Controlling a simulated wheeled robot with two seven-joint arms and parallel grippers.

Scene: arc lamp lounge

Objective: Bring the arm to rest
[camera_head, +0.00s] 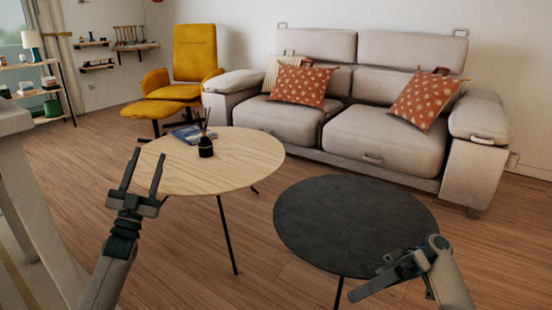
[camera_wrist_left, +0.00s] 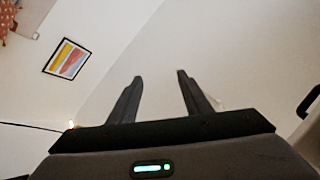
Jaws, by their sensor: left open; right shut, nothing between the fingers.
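My left gripper (camera_head: 146,172) is at the lower left of the head view, fingers pointing up, open and empty. It appears in front of the left edge of the wooden table. In the left wrist view its two fingers (camera_wrist_left: 160,90) stand apart with only pale wall between them. My right gripper (camera_head: 368,287) is at the lower right of the head view, its fingers together and pointing left. It appears in front of the near edge of the dark round table and holds nothing.
A round wooden table (camera_head: 240,165) bears a dark vase (camera_head: 205,147) and a book (camera_head: 188,134). A dark round table (camera_head: 340,220) stands right of it. Behind are a grey sofa (camera_head: 385,145) and a yellow armchair (camera_head: 195,55). A pale furniture piece (camera_head: 35,190) edges the left side.

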